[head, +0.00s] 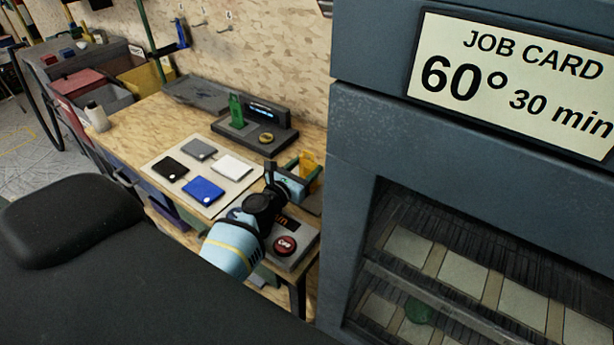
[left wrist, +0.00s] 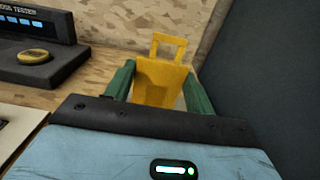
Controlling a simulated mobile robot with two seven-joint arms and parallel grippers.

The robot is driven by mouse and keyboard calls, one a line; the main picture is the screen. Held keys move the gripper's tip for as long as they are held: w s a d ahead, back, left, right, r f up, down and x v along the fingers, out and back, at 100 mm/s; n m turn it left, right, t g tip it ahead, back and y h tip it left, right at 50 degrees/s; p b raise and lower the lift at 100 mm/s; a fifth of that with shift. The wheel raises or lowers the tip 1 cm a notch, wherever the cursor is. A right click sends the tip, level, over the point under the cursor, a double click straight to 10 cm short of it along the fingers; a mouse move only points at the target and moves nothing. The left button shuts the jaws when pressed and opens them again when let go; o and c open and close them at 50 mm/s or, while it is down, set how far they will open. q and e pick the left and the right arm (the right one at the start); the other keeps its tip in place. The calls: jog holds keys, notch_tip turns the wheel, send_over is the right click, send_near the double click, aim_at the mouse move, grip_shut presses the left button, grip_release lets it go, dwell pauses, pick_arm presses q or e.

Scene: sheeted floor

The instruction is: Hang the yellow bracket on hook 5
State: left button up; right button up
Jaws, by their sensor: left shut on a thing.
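The yellow bracket (head: 308,164) is held by my left gripper (head: 295,182) at the right end of the workbench, beside the grey cabinet. In the left wrist view the bracket (left wrist: 160,82) stands between the two green fingers (left wrist: 158,88), with its open loop at the top. The fingers are shut on its sides. Small hooks (head: 204,25) with number tags are on the back wall at the upper left of the head view. The tags are too small to read surely. A blue item (head: 182,34) hangs there. My right gripper is out of view.
The tester (head: 262,125) stands at the back of the bench with a green piece (head: 236,110) and a yellow disc (head: 266,138). A pale mat (head: 205,202) holds several flat cards. A red button (head: 286,245) is near my arm. The large cabinet (head: 350,140) closes off the right.

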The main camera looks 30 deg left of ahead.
aim_at(305, 153)
pick_arm(q)
jog(key=shift+r+p, duration=0.4)
jog(key=shift+r, duration=1.3)
notch_tip(305, 153, up, 2)
jog(key=shift+w, duration=0.15)
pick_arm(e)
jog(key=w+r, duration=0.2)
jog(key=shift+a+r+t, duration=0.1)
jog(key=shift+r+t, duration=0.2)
